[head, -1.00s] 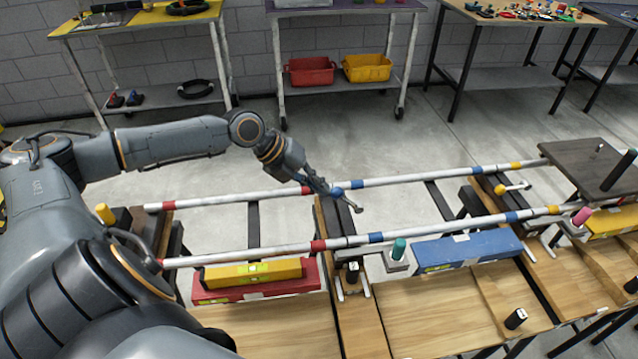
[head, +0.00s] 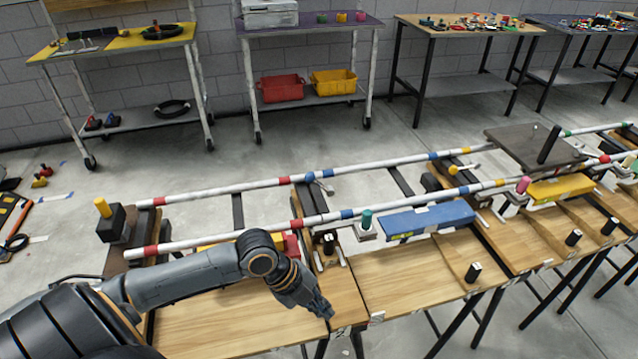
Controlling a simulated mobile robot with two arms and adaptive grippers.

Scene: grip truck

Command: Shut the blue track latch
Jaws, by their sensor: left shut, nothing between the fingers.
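Two white rails run across the benches, the far rail (head: 240,188) and the near rail (head: 245,233). The far rail has blue bands (head: 311,177) beside a red band at a dark cross support. A small metal lever (head: 327,188) sticks out from the rail there, pointing toward the right; I cannot tell whether this is the blue latch or whether it is closed. The near rail has a blue band (head: 347,214). My left gripper (head: 325,313) is shut and empty over the wooden bench's front edge, apart from both rails. My right gripper is not in view.
A teal-topped post (head: 367,220) and a blue box (head: 428,221) stand right of the support. A black block (head: 329,243) stands near its front end. A yellow-topped post (head: 103,208) is at the left. The bench top (head: 410,275) is largely bare.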

